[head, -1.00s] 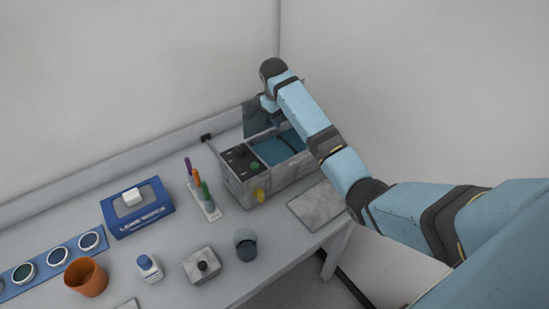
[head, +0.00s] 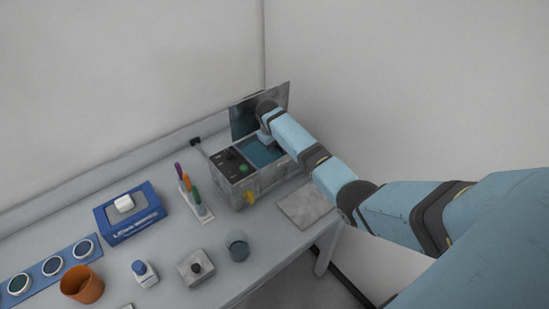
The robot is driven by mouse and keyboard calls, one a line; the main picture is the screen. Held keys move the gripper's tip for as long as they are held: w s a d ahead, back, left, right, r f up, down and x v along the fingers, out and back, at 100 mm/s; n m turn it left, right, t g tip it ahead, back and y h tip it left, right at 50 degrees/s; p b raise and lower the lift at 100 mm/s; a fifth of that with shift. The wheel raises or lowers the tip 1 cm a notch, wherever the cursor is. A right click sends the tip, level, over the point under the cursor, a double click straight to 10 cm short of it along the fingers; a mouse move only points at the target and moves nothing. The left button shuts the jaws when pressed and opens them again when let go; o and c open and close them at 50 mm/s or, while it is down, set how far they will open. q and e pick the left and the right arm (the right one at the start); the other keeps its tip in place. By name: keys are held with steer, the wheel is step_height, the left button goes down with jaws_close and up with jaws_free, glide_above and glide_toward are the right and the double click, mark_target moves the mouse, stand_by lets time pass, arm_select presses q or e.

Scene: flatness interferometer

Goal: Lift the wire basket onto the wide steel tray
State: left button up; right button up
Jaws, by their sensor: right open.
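The wide steel tray (head: 308,205) is a flat grey plate on the bench, in front and to the right of a steel tank unit (head: 262,187). The tank unit has a raised lid (head: 245,119) and blue liquid (head: 258,153) inside. I cannot make out the wire basket; the tank's inside is partly hidden by my right arm. My right gripper (head: 266,138) is open, pointing down at the back of the tank, close to the lid. Its fingertips are mostly hidden by my own wrist. My left gripper is out of view.
A pen rack (head: 197,200), blue box (head: 131,214), glass beaker (head: 237,246), grey block with a knob (head: 196,268), white bottle (head: 144,273) and orange cup (head: 82,285) stand to the left. Walls close off the back and right.

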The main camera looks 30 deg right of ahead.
steer(key=shift+f, duration=0.1)
steer(key=shift+c, duration=0.5)
jaws_close()
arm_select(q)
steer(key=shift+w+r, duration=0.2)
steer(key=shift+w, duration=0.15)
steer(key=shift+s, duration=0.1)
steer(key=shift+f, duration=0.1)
